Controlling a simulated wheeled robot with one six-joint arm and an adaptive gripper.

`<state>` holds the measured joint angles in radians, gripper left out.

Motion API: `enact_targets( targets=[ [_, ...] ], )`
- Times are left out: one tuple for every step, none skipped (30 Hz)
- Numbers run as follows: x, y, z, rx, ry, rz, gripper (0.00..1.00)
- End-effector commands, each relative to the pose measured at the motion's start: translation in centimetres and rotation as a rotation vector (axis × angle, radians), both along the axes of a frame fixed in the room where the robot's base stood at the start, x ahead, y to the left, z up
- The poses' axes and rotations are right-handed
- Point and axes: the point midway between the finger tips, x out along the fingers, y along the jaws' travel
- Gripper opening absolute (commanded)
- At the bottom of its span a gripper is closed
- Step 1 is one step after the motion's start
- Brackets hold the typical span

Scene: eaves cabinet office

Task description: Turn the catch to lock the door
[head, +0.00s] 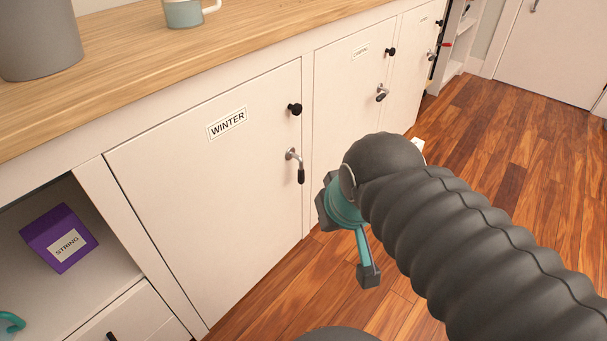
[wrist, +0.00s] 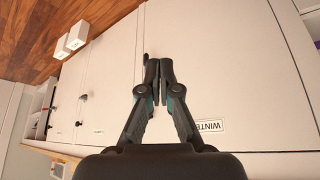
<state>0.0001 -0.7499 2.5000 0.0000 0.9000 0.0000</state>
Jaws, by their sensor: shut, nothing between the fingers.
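The white cabinet door labelled WINTER (head: 200,185) looks closed, flush with its frame. Its catch (head: 294,160) is a metal lever with a black grip hanging down, on the door's right side below a round black knob (head: 295,109). In the head view my gripper is partly hidden by my arm, to the right of and below the catch and apart from it in the picture. In the wrist view my gripper (wrist: 160,66) is shut and empty, in front of the WINTER door (wrist: 240,75). A small dark piece shows beside its fingertips; I cannot tell whether it is the catch.
A neighbouring door (head: 350,100) has its own knob and catch (head: 382,92), and another door (head: 412,70) stands beyond. A purple STRING box (head: 60,238) sits in an open shelf. A mug (head: 184,12) and grey container (head: 38,38) stand on the wooden top. The wood floor (head: 500,130) looks largely clear.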

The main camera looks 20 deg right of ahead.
Motion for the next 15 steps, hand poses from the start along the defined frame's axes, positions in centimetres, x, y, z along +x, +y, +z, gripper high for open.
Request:
enact_targets(
  targets=[
    [0.0, 0.0, 0.0, 0.000, 0.000, 0.000, 0.00],
    [0.0, 0.0, 0.0, 0.000, 0.000, 0.000, 0.00],
    [0.0, 0.0, 0.0, 0.000, 0.000, 0.000, 0.00],
    [0.0, 0.0, 0.0, 0.000, 0.000, 0.000, 0.00],
    [0.0, 0.0, 0.0, 0.000, 0.000, 0.000, 0.00],
    [0.0, 0.0, 0.0, 0.000, 0.000, 0.000, 0.00],
    [0.0, 0.0, 0.0, 0.000, 0.000, 0.000, 0.00],
    [0.0, 0.0, 0.0, 0.000, 0.000, 0.000, 0.00],
    [0.0, 0.0, 0.0, 0.000, 0.000, 0.000, 0.00],
    [0.0, 0.0, 0.0, 0.000, 0.000, 0.000, 0.00],
    [0.0, 0.0, 0.0, 0.000, 0.000, 0.000, 0.05],
    [0.0, 0.0, -0.1, 0.000, 0.000, 0.000, 0.15],
    [0.0, -0.1, -0.3, 0.000, 0.000, -0.002, 0.23],
    [0.0, -0.1, -0.7, 0.000, 0.004, -0.004, 0.30],
    [0.2, -0.2, -1.3, 0.000, 0.018, -0.009, 0.40]
  ],
)
